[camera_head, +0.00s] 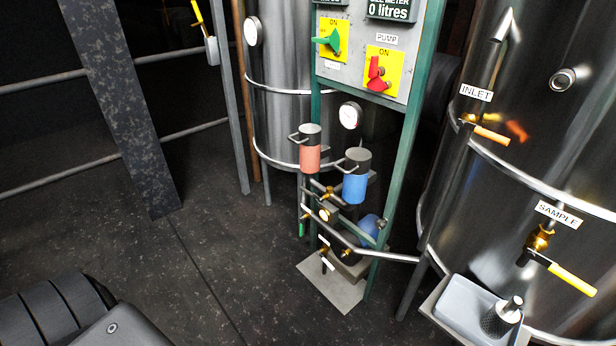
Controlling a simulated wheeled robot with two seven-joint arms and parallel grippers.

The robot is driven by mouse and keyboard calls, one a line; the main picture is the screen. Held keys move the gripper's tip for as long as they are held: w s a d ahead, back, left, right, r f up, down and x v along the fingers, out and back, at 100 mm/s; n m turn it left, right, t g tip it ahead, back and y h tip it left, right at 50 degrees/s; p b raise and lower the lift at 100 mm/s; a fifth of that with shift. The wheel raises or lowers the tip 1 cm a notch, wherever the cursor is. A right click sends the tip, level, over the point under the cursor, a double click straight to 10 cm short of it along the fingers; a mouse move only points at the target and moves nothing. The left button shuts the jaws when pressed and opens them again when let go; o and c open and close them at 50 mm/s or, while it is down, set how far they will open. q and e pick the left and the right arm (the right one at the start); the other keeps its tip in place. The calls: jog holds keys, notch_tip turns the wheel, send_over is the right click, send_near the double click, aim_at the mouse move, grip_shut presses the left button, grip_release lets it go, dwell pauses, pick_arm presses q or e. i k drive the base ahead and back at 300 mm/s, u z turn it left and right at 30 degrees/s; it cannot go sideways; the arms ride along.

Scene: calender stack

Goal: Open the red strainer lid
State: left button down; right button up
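The red strainer (310,158) is a small upright cylinder on the green-framed pump stand, right of the picture's middle. Its dark grey lid (311,131) sits on top of the red body and looks shut. A thin bent handle (293,137) sticks out from the lid to the left. Neither of my grippers can be made out in the head view.
A blue strainer (355,188) with a similar lid stands close to the right. Above is a control panel (365,72) with green and red switches. Steel tanks (275,110) stand behind and at the right (500,210). Open dark floor (200,230) lies left.

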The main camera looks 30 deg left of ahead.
aim_at(309, 133)
jog(key=z, duration=0.05)
jog(key=k, duration=0.65)
jog(key=u, duration=0.5)
jog(key=i, duration=1.5)
jog(key=z, duration=0.45)
